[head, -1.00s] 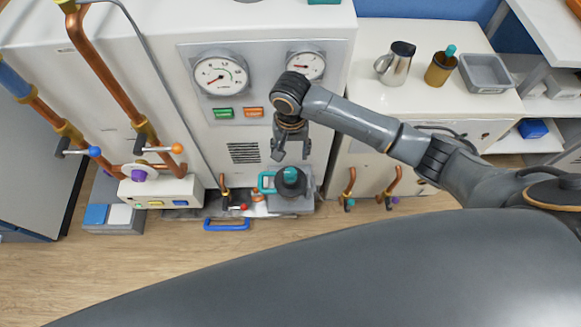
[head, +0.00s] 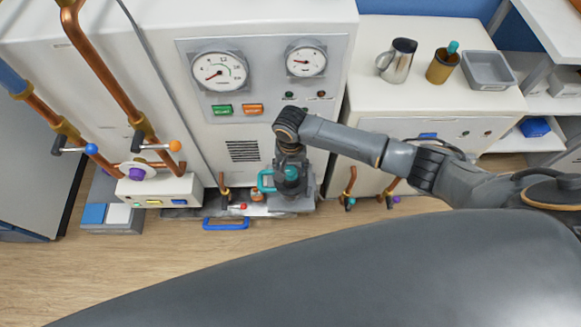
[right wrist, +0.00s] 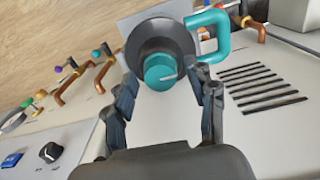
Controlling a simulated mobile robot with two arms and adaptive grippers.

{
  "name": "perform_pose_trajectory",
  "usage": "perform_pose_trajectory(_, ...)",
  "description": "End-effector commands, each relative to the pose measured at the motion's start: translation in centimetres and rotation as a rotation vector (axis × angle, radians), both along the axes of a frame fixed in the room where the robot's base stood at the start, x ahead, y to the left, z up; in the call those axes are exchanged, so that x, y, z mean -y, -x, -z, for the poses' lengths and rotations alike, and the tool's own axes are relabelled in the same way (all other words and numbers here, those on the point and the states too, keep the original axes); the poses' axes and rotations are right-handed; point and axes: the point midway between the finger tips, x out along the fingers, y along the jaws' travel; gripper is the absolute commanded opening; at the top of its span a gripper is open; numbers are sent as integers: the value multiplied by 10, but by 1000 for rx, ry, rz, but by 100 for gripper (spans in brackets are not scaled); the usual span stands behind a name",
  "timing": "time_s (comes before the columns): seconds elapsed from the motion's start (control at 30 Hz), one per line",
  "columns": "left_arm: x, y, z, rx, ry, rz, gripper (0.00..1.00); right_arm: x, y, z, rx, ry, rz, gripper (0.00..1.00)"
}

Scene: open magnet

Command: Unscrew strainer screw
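The strainer screw is a teal knob (right wrist: 165,72) on a dark round cap (right wrist: 150,40), seen in the right wrist view. In the head view the teal knob (head: 291,173) shows low on the white machine, partly covered by my gripper. My right gripper (right wrist: 168,88) has one finger on each side of the knob, with gaps visible between fingers and knob, so it looks open. In the head view my right gripper (head: 290,180) points down over the knob. A teal handle (right wrist: 212,35) stands beside the cap. My left gripper is not in view.
Two gauges (head: 218,72) and green and orange buttons (head: 222,111) are on the panel above. Copper pipes (head: 100,70) with levers run at left. A blue handle (head: 226,224) lies near the floor. A jug (head: 398,60) and a grey bin (head: 488,70) stand on the right counter.

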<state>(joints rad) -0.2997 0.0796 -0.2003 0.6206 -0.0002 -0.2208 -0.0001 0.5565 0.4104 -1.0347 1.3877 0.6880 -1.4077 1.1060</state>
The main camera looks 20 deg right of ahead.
Motion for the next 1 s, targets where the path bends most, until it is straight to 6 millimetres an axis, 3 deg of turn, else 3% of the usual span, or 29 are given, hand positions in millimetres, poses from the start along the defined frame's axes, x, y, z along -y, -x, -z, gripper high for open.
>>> perform_pose_trajectory(0.03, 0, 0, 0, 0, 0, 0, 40, 0, 0, 0, 0, 0, 0, 44)
perform_pose_trajectory(0.23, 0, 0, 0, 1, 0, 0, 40, 0, 0, 0, 0, 0, 0, 3)
perform_pose_trajectory(0.27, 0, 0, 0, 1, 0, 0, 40, 0, 0, 0, 0, 0, 0, 2)
perform_pose_trajectory(0.67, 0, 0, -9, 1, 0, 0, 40, -1, 1, -2, -2, -1, -73, 2)
perform_pose_trajectory(1.0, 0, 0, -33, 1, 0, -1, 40, 0, 1, -4, -4, -1, -334, 2)
